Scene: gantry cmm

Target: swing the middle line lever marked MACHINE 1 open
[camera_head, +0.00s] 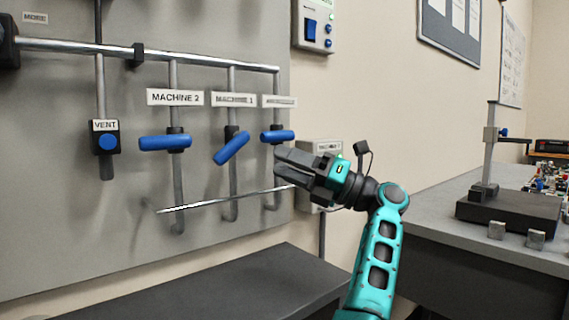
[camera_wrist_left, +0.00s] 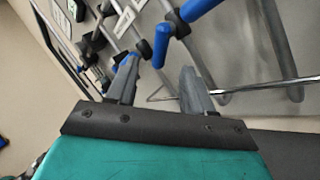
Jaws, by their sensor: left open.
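The blue MACHINE 1 lever (camera_head: 231,148) sits on the middle drop line under its label (camera_head: 233,100). It is tilted, its right end higher than its left. My left gripper (camera_head: 279,160) is open and empty. In the head view its fingertips are to the right of this lever and just below the rightmost blue lever (camera_head: 277,136). The left wrist view shows both fingers (camera_wrist_left: 157,80) apart, with a blue handle (camera_wrist_left: 162,45) beyond the gap; I cannot tell which lever that is. My right gripper is not in view.
The MACHINE 2 lever (camera_head: 165,142) is level on the left line. A VENT valve (camera_head: 107,141) is farther left. A thin rail (camera_head: 225,199) crosses in front of the lower pipes. A dark bench top (camera_head: 230,285) lies below, and a grey table (camera_head: 430,215) stands right.

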